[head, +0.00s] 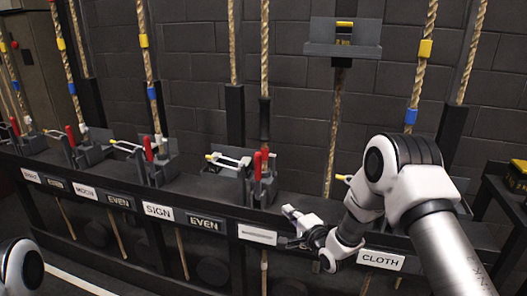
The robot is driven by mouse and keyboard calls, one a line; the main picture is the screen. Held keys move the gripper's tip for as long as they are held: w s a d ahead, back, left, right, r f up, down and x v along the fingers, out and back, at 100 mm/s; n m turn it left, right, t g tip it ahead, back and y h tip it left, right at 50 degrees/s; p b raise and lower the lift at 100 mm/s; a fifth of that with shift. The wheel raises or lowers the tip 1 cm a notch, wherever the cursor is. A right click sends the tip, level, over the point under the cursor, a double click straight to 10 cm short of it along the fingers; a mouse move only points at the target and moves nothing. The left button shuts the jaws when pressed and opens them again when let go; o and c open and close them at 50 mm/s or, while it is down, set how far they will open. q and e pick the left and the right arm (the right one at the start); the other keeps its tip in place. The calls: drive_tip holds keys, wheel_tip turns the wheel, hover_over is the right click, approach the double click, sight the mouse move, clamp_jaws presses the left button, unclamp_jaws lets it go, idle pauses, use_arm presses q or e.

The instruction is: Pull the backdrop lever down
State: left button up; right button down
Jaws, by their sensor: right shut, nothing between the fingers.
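Several rope-lock levers with red handles stand in a row along a dark rail. The nearest red lever (257,163) stands upright beside a rope, with a white bar (230,160) with a yellow tip to its left. Other red levers (148,149) stand farther left. No label that I can read says backdrop, so I cannot tell which lever it is. My right gripper (291,213) is shut and empty, below and right of the nearest red lever, in front of the rail and apart from the lever. My left gripper is out of view.
Labels on the rail read MOON (85,193), SIGN (158,212), EVEN (205,225) and CLOTH (381,260); one plate (257,235) is unreadable. Ropes with coloured bands rise along the brick wall. My right arm hides the lock above CLOTH. A grey bracket (343,48) hangs above.

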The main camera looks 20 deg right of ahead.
sight(258, 177)
wheel_tip(258, 177, up, 12)
drive_tip(key=w+d+t+p, duration=0.1)
drive_tip(key=p, duration=0.4)
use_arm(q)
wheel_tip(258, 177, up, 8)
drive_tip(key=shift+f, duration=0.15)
use_arm(e)
drive_tip(key=w+a, duration=0.5)
drive_tip(key=w, duration=0.3)
drive_tip(key=shift+w, duration=0.15)
drive_tip(key=shift+f, duration=0.1)
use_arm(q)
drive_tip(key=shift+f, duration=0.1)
